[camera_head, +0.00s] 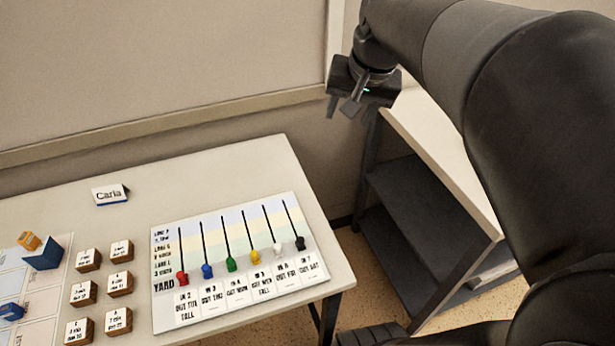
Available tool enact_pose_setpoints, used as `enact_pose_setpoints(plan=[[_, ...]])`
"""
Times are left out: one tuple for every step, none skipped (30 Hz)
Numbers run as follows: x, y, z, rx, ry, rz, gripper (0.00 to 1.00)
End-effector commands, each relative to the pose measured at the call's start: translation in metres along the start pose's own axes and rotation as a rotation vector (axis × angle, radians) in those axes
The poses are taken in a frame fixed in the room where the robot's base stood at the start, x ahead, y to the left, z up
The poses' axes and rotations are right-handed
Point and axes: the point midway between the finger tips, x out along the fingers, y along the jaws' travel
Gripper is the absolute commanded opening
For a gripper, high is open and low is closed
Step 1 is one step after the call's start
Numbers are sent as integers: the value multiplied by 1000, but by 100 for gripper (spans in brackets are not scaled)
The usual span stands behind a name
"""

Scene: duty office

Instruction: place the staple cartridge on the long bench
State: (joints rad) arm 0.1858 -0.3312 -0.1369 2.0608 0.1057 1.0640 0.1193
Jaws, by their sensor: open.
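No staple cartridge can be made out in this view. My gripper (342,107) hangs at the upper middle, above the far end of a shelf unit, with its fingers apart and nothing visible between them. A long pale table (225,165) stands at the left; I cannot tell whether it is the long bench. My arm hides much of the right side.
The table holds a name card (110,195) reading "Carla", a board with coloured sliders (235,262), several labelled wooden blocks (120,283) and a blue holder (44,253). The dark shelf unit (410,200) has a pale top. A partition (160,60) stands behind.

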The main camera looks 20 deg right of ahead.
Motion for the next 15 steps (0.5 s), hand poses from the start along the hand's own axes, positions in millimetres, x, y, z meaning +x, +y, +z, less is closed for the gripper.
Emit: enact_pose_setpoints(plan=[[-1,-9,23,-59,13,-7,50],[0,-13,35,-92,20,-9,50],[1,-18,51,-138,30,-12,50],[2,-22,63,-172,38,-13,50],[4,-24,75,-205,47,-13,50],[6,-27,90,-248,57,-14,50],[8,-29,101,-280,65,-15,50],[10,-30,112,-309,73,-15,50],[13,-31,124,-345,82,-13,50],[15,-31,132,-370,89,-13,50],[17,-31,140,-392,96,-12,50],[20,-31,148,-417,103,-12,50],[22,-31,154,-433,107,-11,50],[23,-31,158,-447,112,-10,50],[25,-31,163,-462,116,-9,50]])
